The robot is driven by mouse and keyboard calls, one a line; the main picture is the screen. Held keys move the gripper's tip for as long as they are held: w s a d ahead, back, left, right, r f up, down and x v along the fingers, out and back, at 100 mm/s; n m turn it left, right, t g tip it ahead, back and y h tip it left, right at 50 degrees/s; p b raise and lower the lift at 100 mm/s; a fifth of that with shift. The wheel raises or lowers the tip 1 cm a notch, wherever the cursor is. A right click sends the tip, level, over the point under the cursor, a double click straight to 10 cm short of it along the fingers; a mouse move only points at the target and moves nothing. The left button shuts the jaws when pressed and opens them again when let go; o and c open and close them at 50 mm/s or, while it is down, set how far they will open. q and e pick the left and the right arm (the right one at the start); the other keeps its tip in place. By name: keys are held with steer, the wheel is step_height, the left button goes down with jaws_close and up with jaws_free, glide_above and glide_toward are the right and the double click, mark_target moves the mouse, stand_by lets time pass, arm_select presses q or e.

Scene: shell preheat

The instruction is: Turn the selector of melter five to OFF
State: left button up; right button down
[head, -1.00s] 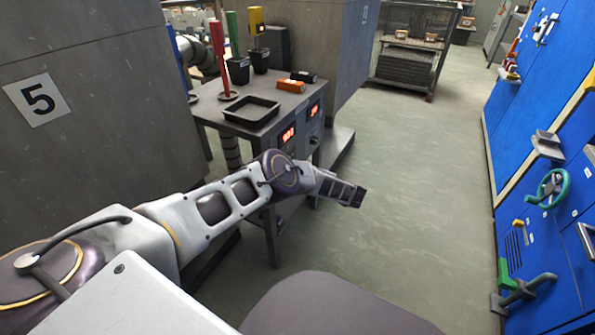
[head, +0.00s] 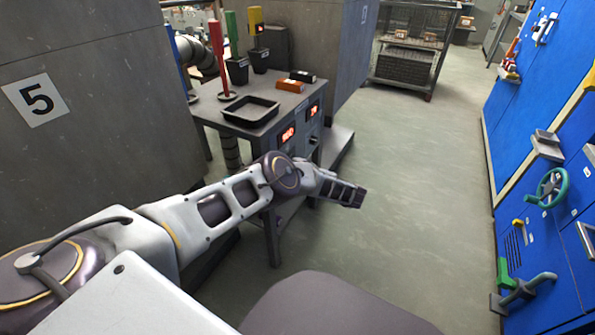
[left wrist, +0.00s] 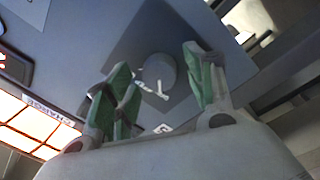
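Melter five is the grey block with a "5" sign (head: 37,98) at the left of the head view. The table beside it has a front panel with red displays (head: 287,134). In the left wrist view a round grey selector knob (left wrist: 161,73) sits on a dark square plate (left wrist: 185,42) with white lettering, partly hidden. My left gripper (left wrist: 158,84) has green-padded fingers spread apart, one on each side of the knob in the picture. Whether they touch it I cannot tell. The head view shows my left arm reaching towards the panel, with its fingertips not clear. My right gripper is not in view.
A black tray (head: 250,111), a red-handled tool (head: 219,60) and dark cups stand on the table. An orange block (head: 290,86) lies near its edge. A lit orange display (left wrist: 35,122) is left of the fingers. Blue cabinets (head: 545,130) stand right; the floor between is clear.

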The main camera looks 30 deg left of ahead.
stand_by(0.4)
arm_select(q)
steer(key=d, duration=0.7)
steer(key=shift+d+f, duration=0.2)
steer(key=shift+s, duration=0.2)
stand_by(0.7)
